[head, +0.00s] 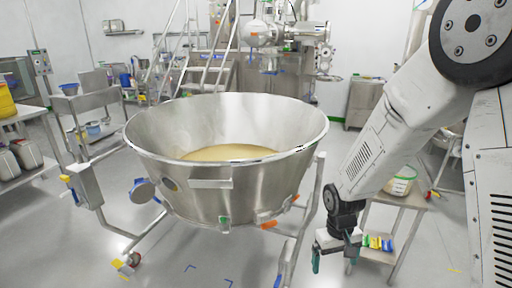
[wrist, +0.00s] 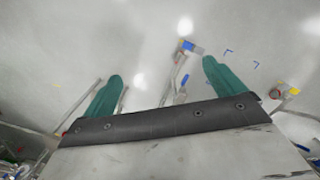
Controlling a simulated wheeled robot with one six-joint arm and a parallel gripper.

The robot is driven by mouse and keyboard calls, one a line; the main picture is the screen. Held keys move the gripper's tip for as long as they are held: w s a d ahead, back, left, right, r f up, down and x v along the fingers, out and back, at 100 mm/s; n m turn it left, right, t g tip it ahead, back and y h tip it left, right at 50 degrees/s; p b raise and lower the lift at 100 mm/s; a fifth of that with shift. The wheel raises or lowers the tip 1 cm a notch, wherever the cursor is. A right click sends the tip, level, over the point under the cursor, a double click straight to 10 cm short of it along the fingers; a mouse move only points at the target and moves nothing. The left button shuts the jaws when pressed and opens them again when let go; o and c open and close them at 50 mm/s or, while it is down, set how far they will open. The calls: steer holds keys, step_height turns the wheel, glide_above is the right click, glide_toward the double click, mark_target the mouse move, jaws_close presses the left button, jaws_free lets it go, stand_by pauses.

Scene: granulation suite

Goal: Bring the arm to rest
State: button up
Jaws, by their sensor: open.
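My gripper (head: 335,262) hangs at the end of my white arm, at the lower right of the head view. Its fingers point down, and it is to the right of and lower than the rim of the large steel bowl (head: 212,205). In the wrist view, the two green fingers of my gripper (wrist: 158,85) stand wide apart. The gripper is open and empty.
The bowl holds a tan powder (head: 230,153) and sits in a wheeled steel frame (head: 308,215) close to my gripper. Steel stairs (head: 190,60) rise at the back. Floor (head: 190,262) is clear in front.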

steer(key=s+d+r+m+t, duration=0.1)
steer(key=s+d+r, duration=0.1)
steer(key=s+r, duration=0.9)
steer(key=s+d+r+m+t, duration=0.1)
steer(key=s+d+r, duration=0.2)
steer(key=s+r, duration=0.8)
step_height(320, 180, up, 5)
steer(key=shift+s+f, duration=0.1)
steer(key=shift+s, duration=0.2)
